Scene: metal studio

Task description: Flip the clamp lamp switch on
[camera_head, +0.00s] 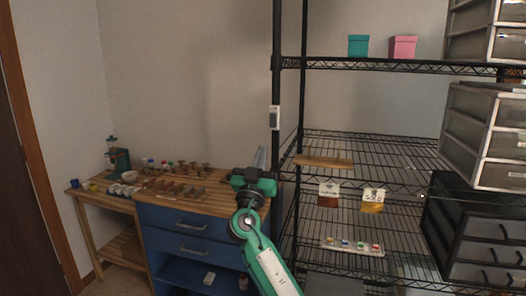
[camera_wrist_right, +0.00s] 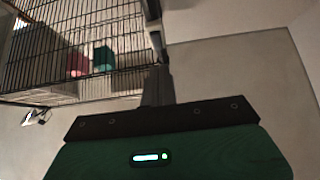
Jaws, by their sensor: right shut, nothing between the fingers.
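A small pale switch box (camera_head: 275,117) is fixed on the black front post of the wire rack in the head view. In the right wrist view a small light piece on the post (camera_wrist_right: 155,40) may be the same box, but I cannot be sure. In the right wrist view the shut fingers (camera_wrist_right: 157,86) reach toward the post. My left gripper is not in view.
The black wire rack (camera_head: 345,66) holds a teal box (camera_head: 358,46), a pink box (camera_head: 402,47) and a wooden board (camera_head: 323,162). Drawer units stand at the right. A blue cabinet (camera_head: 190,222) with a wooden top stands left of my arm. The wall area left of the post is clear.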

